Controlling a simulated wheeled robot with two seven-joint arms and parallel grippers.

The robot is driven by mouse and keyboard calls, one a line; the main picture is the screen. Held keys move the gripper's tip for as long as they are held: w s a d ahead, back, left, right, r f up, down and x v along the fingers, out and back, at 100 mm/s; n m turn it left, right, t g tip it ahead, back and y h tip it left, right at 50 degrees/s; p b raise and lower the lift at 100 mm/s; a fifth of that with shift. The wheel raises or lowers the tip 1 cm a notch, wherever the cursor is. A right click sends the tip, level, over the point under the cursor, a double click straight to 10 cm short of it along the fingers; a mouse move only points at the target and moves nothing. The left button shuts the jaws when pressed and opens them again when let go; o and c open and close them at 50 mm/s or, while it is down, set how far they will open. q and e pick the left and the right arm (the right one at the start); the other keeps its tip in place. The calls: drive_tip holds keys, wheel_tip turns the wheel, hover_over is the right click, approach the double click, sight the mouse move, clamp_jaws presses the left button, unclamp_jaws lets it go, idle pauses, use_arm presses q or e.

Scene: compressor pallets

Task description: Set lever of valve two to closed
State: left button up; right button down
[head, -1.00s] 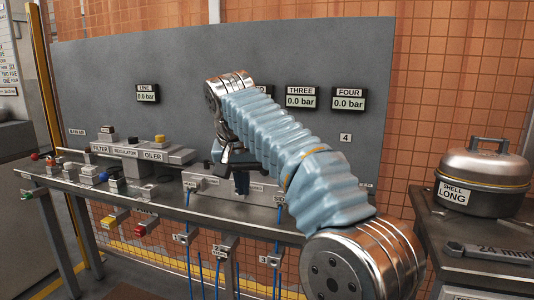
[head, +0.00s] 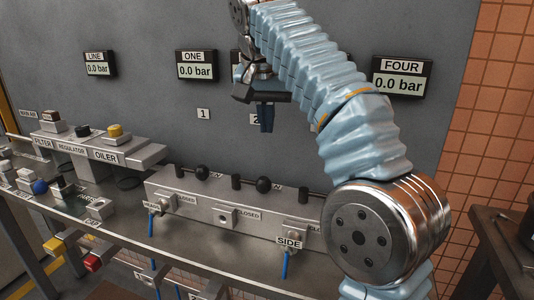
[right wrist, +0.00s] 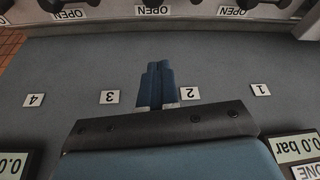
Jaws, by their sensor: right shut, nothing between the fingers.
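The grey valve block (head: 205,205) runs along the bench below the gauge panel, with black levers and knobs on top and CLOSED plates on its front. The black round knob (head: 263,185) standing below the number 2 tag (head: 255,120) seems to belong to valve two; its setting is unclear. My right gripper (head: 266,128) is shut and empty, in front of the panel above this knob and apart from it. In the right wrist view its blue fingertips (right wrist: 160,66) are together beside the 2 tag (right wrist: 190,93), pointing toward an OPEN plate (right wrist: 153,9). My left gripper is out of view.
My right arm covers the block's right end and part of the gauges. The filter, regulator and oiler unit (head: 85,148) stands on the left of the bench. A dark side table (head: 505,228) is at far right. Blue hoses hang from the block.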

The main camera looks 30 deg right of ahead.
sight(251, 183)
drive_tip(key=x, duration=1)
drive_tip(key=shift+d, duration=0.1)
drive_tip(key=shift+s+a+f+b, duration=0.2)
drive_tip(key=shift+s+a+b, duration=0.2)
drive_tip(key=shift+s+a, duration=0.55)
drive_tip(key=shift+s+a+f, duration=0.1)
drive_tip(key=shift+s+a, duration=0.2)
drive_tip(key=shift+s, duration=0.3)
